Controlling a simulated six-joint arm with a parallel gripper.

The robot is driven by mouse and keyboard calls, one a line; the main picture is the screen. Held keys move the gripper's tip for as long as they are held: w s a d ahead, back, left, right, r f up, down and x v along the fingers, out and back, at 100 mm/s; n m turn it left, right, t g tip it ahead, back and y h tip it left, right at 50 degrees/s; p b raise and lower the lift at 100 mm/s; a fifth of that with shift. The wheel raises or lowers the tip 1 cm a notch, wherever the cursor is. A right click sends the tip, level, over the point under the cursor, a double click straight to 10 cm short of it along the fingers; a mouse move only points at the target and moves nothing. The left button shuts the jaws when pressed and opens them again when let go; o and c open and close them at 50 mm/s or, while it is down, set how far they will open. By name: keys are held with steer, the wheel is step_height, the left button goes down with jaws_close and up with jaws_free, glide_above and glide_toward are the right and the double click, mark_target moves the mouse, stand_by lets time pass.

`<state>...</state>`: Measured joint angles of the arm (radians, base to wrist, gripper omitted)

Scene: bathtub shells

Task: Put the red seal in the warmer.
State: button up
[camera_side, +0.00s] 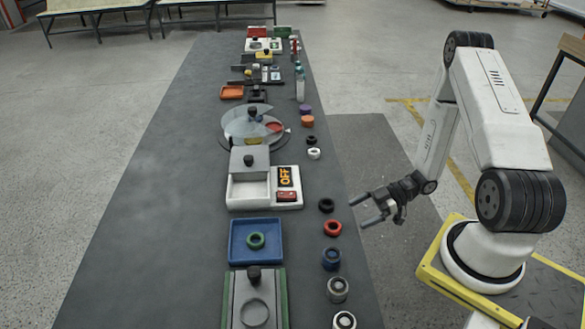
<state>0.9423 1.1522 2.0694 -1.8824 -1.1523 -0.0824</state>
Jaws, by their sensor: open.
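The red seal (333,227) is a small ring lying flat near the right edge of the dark table. The white box with an "OFF" display (285,177) and a red switch (287,196) appears to be the warmer (264,206). Its left compartment looks open and empty at the front. A grey lid with a black knob (249,161) is at the back of that compartment.
A black ring (326,205) lies just behind the red seal; a dark blue ring (331,258) and grey ones lie in front. A round clear-covered dish (238,137) stands behind the warmer. The table's left side is clear.

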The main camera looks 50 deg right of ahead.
steer(key=w+r+h, duration=0.1)
steer(key=w+h, duration=0.1)
steer(key=w+d+r+m+h, duration=0.1)
steer(key=w+h, duration=0.1)
steer(key=w, duration=0.1)
steer(key=w+d+r+m+h, duration=0.1)
steer(key=w+h, duration=0.1)
steer(key=w, duration=0.1)
steer(key=shift+d+r, duration=0.15)
steer(key=shift+r, duration=0.2)
steer(key=a+r+m+g+h, duration=0.2)
steer(key=a+r+m+h, duration=0.35)
steer(key=r, duration=0.55)
steer(key=s+a+r+m+g, duration=0.3)
steer(key=s+a, duration=0.4)
steer(key=shift+a+r+m, duration=0.3)
steer(key=shift+a+m, duration=0.05)
steer(key=shift+w, duration=0.1)
